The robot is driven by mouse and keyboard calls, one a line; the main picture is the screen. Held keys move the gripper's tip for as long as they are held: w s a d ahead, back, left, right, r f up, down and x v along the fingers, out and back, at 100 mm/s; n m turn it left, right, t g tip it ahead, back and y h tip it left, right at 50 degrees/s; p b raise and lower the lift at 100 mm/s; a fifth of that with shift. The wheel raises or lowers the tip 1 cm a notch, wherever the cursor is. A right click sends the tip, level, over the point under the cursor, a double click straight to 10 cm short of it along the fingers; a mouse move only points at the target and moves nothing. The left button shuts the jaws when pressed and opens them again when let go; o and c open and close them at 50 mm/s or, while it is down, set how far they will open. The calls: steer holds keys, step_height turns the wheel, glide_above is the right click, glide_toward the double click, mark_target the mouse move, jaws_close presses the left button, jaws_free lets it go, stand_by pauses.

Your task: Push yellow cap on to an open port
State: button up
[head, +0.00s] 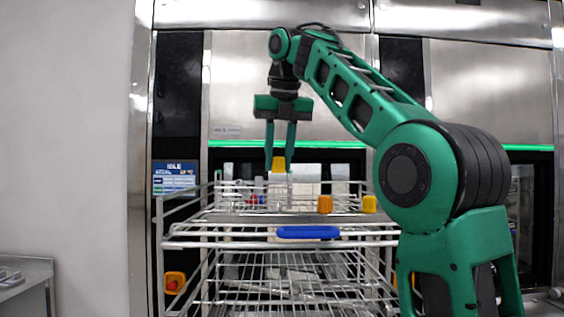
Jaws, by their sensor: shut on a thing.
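My gripper (279,166) points down over the top level of a wire rack (190,217). It is shut on a yellow cap (279,164), held between its fingertips above or at something pale in the rack. I cannot tell whether the cap touches a port. Another yellow cap (369,204) and an orange-yellow cap (325,204) sit at the rack's right front. Small red and blue pieces (256,199) show at the left of the rack's top. The ports themselves are too small to make out.
A blue handle (308,232) is on the rack's front. An orange piece (174,283) is at the lower left. A grey table (28,275) is at the far left.

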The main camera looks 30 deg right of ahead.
mark_target(282, 159)
steer(key=shift+f, duration=3)
steer(key=shift+f, duration=1.6)
steer(key=o, duration=1.1)
steer(key=shift+d, duration=0.1)
steer(key=shift+r, duration=0.1)
steer(key=shift+v, duration=4.6)
steer(key=shift+s+r, duration=0.3)
steer(key=shift+r, duration=0.25)
